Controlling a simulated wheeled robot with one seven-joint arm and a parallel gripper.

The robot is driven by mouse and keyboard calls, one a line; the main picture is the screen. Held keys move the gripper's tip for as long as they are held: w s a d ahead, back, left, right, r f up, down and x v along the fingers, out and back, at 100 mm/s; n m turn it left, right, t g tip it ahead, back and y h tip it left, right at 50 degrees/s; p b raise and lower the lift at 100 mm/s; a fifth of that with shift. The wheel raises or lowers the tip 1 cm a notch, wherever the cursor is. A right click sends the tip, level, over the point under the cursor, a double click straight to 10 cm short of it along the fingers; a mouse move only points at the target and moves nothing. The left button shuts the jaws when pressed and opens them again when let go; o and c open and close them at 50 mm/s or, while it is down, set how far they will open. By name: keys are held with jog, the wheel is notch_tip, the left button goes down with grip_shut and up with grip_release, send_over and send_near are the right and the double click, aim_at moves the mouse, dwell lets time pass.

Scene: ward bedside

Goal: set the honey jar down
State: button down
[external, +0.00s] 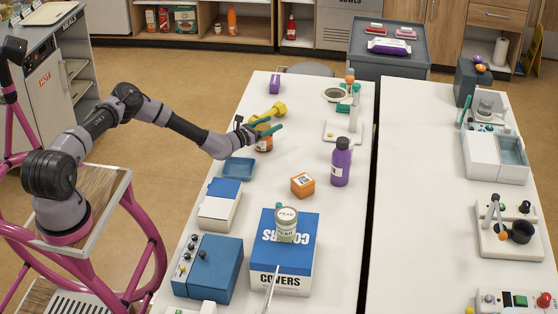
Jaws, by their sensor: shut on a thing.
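My gripper (268,124) has teal fingers and reaches over the left white table (318,105) from the left. It is shut on the honey jar (264,144), a small amber jar with a pale label. The jar is upright, and its upper part is hidden behind the fingers and wrist. I cannot tell from this view whether its base touches the table.
A yellow dumbbell-shaped thing (279,109) lies just behind the gripper. A blue tray (238,168) is in front-left of the jar. An orange box (302,184) and purple bottle (340,163) stand to the right. Bare table lies between them and the jar.

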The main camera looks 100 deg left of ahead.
grip_release()
jog(key=shift+f, duration=0.15)
jog(key=shift+r, duration=0.2)
jog(key=v, duration=1.2)
